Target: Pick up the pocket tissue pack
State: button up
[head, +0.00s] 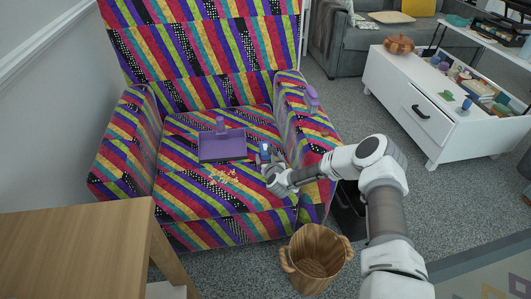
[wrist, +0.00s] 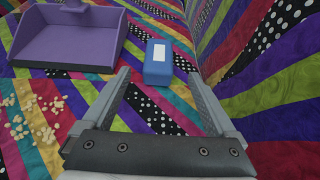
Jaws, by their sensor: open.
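The pocket tissue pack looks to be the small blue block with a white top (wrist: 158,64) lying on the striped armchair seat. In the wrist view it lies ahead of my gripper (wrist: 156,85), roughly in line with the gap between the fingers. My gripper is open and empty, with the pack beyond its fingertips. In the head view the pack (head: 265,149) shows small and blue, just past my gripper (head: 273,168) and right of the purple dustpan (head: 222,146).
The dustpan also shows in the wrist view (wrist: 68,38), left of the pack. Pale crumbs (wrist: 35,118) lie on the seat. The chair's right armrest (head: 303,130) rises beside the pack. A wooden basket (head: 316,259) stands on the floor and a wooden table (head: 80,245) is at front left.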

aim_at(267, 155)
jog(key=b+x, duration=0.1)
jog(key=x, duration=0.1)
jog(key=b+x, duration=0.1)
jog(key=x, duration=0.1)
jog(key=shift+s+a+f, duration=0.1)
jog(key=shift+f, duration=0.2)
jog(key=shift+w+f+b, duration=0.1)
jog(key=shift+w+b, duration=0.2)
jog(key=shift+w, duration=0.25)
jog(key=c, duration=1.4)
